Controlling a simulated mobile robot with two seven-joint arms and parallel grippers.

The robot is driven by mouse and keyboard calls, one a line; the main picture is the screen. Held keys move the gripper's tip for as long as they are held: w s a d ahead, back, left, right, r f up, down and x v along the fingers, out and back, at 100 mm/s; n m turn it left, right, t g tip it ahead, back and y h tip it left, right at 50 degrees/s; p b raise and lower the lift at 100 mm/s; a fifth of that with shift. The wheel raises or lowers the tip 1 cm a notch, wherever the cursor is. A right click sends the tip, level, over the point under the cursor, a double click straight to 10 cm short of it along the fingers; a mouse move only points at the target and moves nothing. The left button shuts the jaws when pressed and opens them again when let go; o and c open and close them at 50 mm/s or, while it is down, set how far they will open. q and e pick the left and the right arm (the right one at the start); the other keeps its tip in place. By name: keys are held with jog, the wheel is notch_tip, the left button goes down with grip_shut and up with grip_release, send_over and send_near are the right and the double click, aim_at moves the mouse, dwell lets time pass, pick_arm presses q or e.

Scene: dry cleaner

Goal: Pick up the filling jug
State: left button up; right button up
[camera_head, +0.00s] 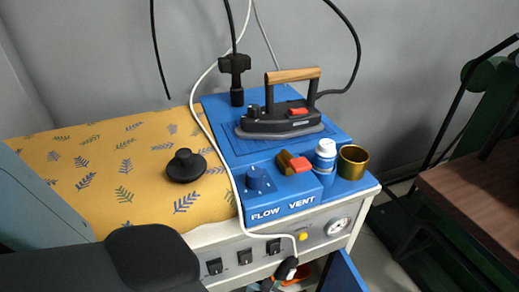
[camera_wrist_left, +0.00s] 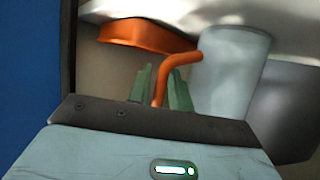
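In the left wrist view, the filling jug appears to be the pale grey cylinder (camera_wrist_left: 232,75) with a bent orange handle (camera_wrist_left: 172,68). It stands upright inside a shaded compartment. In the head view, only a bit of orange (camera_head: 297,274) shows low in the unit's opening, and my left gripper is hidden there. My right gripper is in neither view.
An orange block-like thing (camera_wrist_left: 148,36) is beside the jug. Above stand the blue ironing station (camera_head: 230,150), an iron (camera_head: 290,112), a white-blue bottle (camera_head: 325,155) and a brass cup (camera_head: 352,162). A blue door (camera_head: 343,275) hangs open. A white hose hangs in front.

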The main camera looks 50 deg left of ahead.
pick_arm(q)
grip_shut()
jog(key=shift+r, duration=0.25)
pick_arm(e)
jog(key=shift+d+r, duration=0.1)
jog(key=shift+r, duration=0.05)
